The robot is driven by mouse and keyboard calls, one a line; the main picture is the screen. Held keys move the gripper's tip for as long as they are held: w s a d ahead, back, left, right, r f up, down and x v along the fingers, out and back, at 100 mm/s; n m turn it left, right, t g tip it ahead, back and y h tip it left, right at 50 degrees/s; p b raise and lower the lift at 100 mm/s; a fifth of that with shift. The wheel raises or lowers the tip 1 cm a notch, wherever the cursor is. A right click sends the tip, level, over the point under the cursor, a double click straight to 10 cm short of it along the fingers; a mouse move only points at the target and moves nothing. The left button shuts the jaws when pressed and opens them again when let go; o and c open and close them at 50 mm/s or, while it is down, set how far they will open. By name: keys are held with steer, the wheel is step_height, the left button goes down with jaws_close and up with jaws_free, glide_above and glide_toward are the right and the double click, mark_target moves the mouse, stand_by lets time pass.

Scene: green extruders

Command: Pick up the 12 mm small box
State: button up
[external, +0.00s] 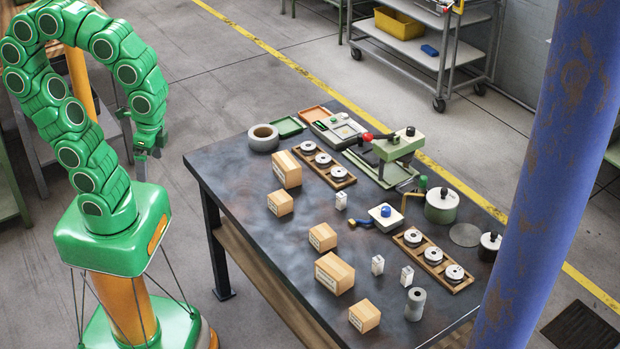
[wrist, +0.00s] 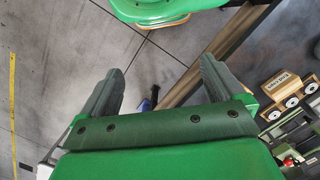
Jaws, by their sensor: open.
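Several tan boxes with white labels stand on the dark workbench (external: 235,190). Smaller ones are the back small box (external: 280,203), the middle small box (external: 323,237) and the front small box (external: 364,316). Larger ones are the back large box (external: 286,170) and the front large box (external: 334,273). The labels are too small to read, so I cannot tell which is 12 mm. My gripper (external: 148,155) hangs left of the bench, apart from every box. In the wrist view my gripper (wrist: 162,75) is open and empty, over the floor; a labelled tan box (wrist: 283,88) shows at right.
Spool racks (external: 325,165), a tape roll (external: 264,138), a green press (external: 398,145) and a grey cylinder (external: 415,304) are also on the bench. A blue pillar (external: 555,150) rises at right. The bench's left strip is clear.

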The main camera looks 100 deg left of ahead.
mark_target(314, 236)
steer(key=w+a+f+m+g+y, duration=0.1)
steer(key=w+a+f+g+y, duration=0.2)
steer(key=a, duration=0.4)
steer(key=w+a+f+g+y, duration=0.1)
steer(key=w+a+f+y, duration=0.2)
steer(key=a+y, duration=0.3)
steer(key=w+a+f+m+t+y, duration=0.2)
steer(key=w+a+m+y, duration=0.45)
steer(key=w, duration=0.45)
steer(key=w+d+f+m+t, duration=0.4)
steer(key=w+f+m+t, duration=0.3)
steer(key=w, duration=0.1)
steer(key=w+d+f+m+t, duration=0.4)
steer(key=w+f+m+t, duration=0.2)
steer(key=w+m+t, duration=0.1)
steer(key=d+f+m+t+h, duration=0.1)
steer(key=f+m, duration=0.1)
steer(key=f, duration=0.1)
steer(key=w+d+f+m+t+h, duration=0.1)
steer(key=d+f+m, duration=0.1)
steer(key=f, duration=0.1)
steer(key=d+f+m+t+h, duration=0.1)
steer(key=f+m, duration=0.1)
steer(key=f, duration=0.1)
steer(key=shift+w+d+f, duration=0.25)
steer(key=shift+w+d, duration=0.05)
steer(key=shift+d, duration=0.1)
steer(key=shift+x, duration=6)
